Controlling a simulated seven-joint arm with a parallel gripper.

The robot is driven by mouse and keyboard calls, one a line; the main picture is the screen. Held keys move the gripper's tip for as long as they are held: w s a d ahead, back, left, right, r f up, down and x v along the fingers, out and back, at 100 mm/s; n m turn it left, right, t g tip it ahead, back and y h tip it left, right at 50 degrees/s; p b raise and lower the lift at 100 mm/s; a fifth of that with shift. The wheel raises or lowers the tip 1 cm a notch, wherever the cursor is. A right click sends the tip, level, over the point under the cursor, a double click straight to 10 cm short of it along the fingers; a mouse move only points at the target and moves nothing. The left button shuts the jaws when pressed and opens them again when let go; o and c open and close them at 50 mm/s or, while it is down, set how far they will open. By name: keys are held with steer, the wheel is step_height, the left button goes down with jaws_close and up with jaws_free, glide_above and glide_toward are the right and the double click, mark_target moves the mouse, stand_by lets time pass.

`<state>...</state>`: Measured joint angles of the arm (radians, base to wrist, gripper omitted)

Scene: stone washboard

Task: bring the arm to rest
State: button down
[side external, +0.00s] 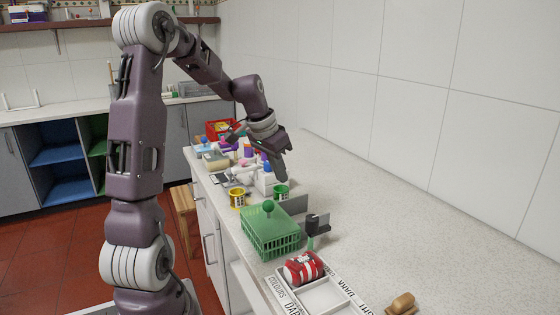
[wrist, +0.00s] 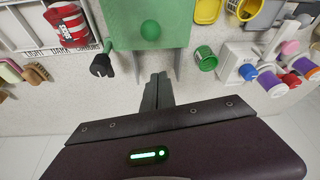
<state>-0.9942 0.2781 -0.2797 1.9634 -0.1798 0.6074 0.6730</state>
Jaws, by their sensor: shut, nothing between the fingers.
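My gripper (side external: 280,170) is raised above the counter in the side external view, pointing down. In the wrist view my gripper (wrist: 158,78) has its two dark fingers together, with nothing between them. The fingertips show just beside the green basket's lid (wrist: 125,30) in the wrist view. The green basket (side external: 270,235) with a round green knob stands on the counter below and in front of my gripper in the side external view. My gripper touches nothing that I can see.
A divided white tray (side external: 325,296) with a red-and-white bundle (side external: 303,267) lies at the front. A wooden brush (side external: 402,304) is right of it. A dark-headed upright tool (side external: 314,228), yellow (side external: 237,198) and green (side external: 281,191) cups stand nearby. Bottles crowd the far end. The right counter (side external: 400,230) is clear.

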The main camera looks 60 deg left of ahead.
steer(key=v, duration=0.5)
steer(key=s+d+r+m, duration=0.1)
steer(key=s+d+r, duration=0.1)
steer(key=d, duration=0.6)
steer(key=s+d+r, duration=0.1)
steer(key=s+d, duration=0.2)
steer(key=d, duration=0.4)
steer(key=s+d+f+m+t, duration=0.1)
steer(key=s+d, duration=0.9)
steer(key=s, duration=0.3)
steer(key=shift+s+d+f+t+h, duration=0.25)
steer(key=shift+t+h, duration=0.05)
steer(key=shift+h, duration=0.1)
